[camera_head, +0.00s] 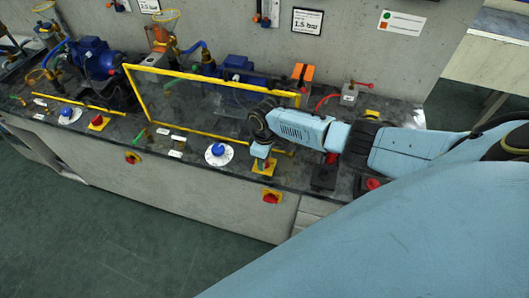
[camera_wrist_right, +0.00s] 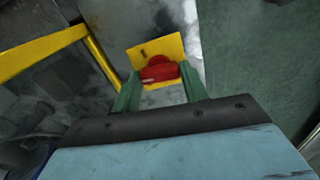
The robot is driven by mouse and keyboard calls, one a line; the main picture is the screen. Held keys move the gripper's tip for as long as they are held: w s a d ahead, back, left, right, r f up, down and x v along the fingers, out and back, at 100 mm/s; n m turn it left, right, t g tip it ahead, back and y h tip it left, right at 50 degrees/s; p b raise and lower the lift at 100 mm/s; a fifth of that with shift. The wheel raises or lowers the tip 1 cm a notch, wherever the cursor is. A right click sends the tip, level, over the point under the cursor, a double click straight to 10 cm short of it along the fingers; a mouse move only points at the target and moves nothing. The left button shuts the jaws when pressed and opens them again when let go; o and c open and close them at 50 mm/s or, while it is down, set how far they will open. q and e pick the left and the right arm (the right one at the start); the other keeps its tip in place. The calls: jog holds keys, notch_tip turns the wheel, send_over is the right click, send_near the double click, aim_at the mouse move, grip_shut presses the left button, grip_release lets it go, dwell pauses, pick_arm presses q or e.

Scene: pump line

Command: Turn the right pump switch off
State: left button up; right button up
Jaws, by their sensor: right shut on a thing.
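The right pump switch is a red knob on a yellow plate (camera_head: 258,169) on the dark bench top, right of the blue dial. In the right wrist view the red knob (camera_wrist_right: 160,74) lies between the two green fingers of my right gripper (camera_wrist_right: 160,88), with its yellow plate (camera_wrist_right: 144,50) behind. The right gripper (camera_head: 264,161) is shut on the knob and points down at it from above. The gripper partly hides the knob in the head view. The knob's exact turn angle is hard to tell. My left gripper is out of view.
A yellow-framed clear guard (camera_head: 190,105) stands just behind and left. A blue dial (camera_head: 218,150) is close left. Another red switch (camera_head: 271,198) sits on the bench front below. A left red switch (camera_head: 98,121) and a red button (camera_head: 373,183) are farther off.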

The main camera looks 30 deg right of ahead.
jog(key=shift+n, duration=0.6)
jog(key=o, duration=1)
jog(key=shift+r, duration=0.1)
notch_tip(320, 180, up, 13)
jog(key=shift+r+p, duration=0.15)
jog(key=shift+p, duration=0.8)
